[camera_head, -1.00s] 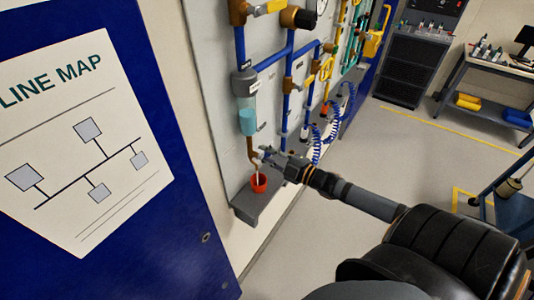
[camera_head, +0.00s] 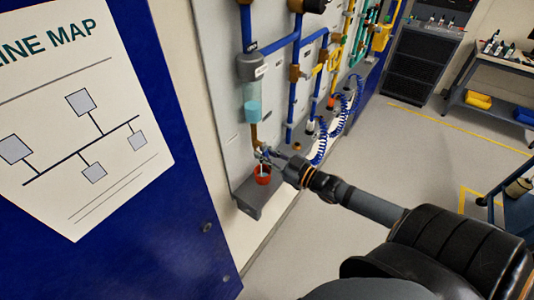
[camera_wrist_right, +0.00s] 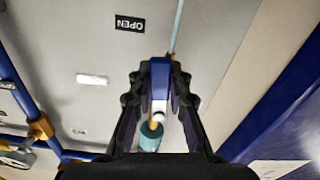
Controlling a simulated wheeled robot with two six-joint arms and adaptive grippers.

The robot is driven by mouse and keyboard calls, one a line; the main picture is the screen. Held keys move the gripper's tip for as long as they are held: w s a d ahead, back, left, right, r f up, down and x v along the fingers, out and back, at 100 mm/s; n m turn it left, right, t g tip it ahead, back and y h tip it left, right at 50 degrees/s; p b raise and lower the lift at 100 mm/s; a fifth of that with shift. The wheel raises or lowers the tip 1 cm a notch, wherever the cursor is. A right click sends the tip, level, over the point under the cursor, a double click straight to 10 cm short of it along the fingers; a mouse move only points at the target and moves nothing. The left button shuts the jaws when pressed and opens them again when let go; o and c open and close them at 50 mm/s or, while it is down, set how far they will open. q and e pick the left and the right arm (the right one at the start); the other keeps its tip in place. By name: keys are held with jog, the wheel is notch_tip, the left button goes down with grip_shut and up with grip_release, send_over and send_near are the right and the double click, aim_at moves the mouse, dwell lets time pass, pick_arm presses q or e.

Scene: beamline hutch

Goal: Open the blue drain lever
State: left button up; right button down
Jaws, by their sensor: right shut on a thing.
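The blue drain lever (camera_wrist_right: 160,75) shows in the right wrist view between my right gripper's fingertips (camera_wrist_right: 158,82). The right gripper is shut on it. In the head view my right gripper (camera_head: 265,156) is at the drain under the clear filter bowl (camera_head: 252,104), which has a pale blue lower part. The lever is mostly hidden by the fingers there. A red cup (camera_head: 262,176) stands on a grey ledge just below the fingertips. An OPEN label (camera_wrist_right: 130,24) is on the panel in the wrist view, up and left of the lever. My left gripper is not in view.
The grey panel (camera_head: 222,90) carries blue pipes and brass fittings. Coiled blue hoses (camera_head: 321,140) hang to the right of the gripper. A blue board with a line map (camera_head: 85,150) fills the left. The floor (camera_head: 400,150) at right is mostly clear.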

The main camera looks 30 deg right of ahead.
jog(key=shift+s+a+f+m, duration=0.15)
jog(key=shift+a+m, duration=0.1)
jog(key=shift+m, duration=0.45)
jog(key=c, duration=1.2)
grip_release()
